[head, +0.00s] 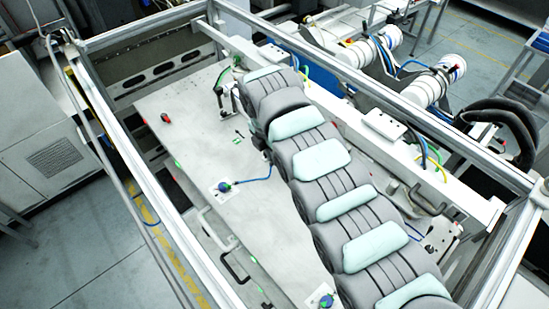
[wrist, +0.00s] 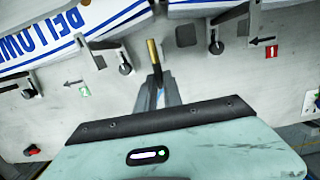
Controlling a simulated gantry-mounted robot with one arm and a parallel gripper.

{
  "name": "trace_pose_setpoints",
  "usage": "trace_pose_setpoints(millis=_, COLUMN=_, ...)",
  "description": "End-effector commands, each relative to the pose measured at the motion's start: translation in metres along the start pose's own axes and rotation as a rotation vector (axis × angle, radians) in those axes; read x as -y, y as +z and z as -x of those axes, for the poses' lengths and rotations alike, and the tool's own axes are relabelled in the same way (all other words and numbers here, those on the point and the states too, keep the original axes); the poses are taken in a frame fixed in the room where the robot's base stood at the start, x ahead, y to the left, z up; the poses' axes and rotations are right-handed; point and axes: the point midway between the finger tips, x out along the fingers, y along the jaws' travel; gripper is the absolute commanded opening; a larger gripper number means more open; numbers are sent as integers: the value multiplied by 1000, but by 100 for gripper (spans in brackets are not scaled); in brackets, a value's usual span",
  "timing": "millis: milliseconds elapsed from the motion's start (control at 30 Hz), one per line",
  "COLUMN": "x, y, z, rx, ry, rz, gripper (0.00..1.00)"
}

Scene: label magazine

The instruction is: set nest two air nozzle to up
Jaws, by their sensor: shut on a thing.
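In the wrist view, my gripper (wrist: 156,86) has its narrow grey fingers shut on a slim air nozzle (wrist: 152,52). The nozzle has a brass tip and a dark lower part. Its tip points toward the top of the picture, leaning slightly left. The fingers hide its base. It stands in front of a pale plate (wrist: 185,80). I cannot read a nest number beside it. In the head view, my arm hides the gripper and the held nozzle.
Dark round fittings on brackets flank the nozzle, left (wrist: 125,68) and right (wrist: 216,46). Blue-lettered white labels (wrist: 95,22) lie beyond. A red marker (wrist: 271,51) and a red knob (wrist: 32,149) show. In the head view, a blue knob with a hose (head: 224,186) sits on the plate.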

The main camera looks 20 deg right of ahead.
Motion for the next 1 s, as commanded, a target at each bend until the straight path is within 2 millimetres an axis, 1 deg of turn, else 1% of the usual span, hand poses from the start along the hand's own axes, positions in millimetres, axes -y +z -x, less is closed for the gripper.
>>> trace_pose_setpoints(millis=33, x=0, y=1, z=-3, rx=29, ry=0, rz=2, gripper=0)
trace_pose_setpoints(millis=200, x=1, y=-2, z=-4, rx=76, ry=-4, rz=2, gripper=0)
trace_pose_setpoints(millis=533, x=1, y=-2, z=-3, rx=81, ry=-3, rz=0, gripper=0)
trace_pose_setpoints(millis=567, x=1, y=-2, z=-4, rx=81, ry=-3, rz=0, gripper=12)
trace_pose_setpoints(millis=800, x=1, y=-2, z=-4, rx=81, ry=-2, rz=1, gripper=32)
trace_pose_setpoints(millis=1000, x=1, y=-2, z=-4, rx=80, ry=-2, rz=1, gripper=33)
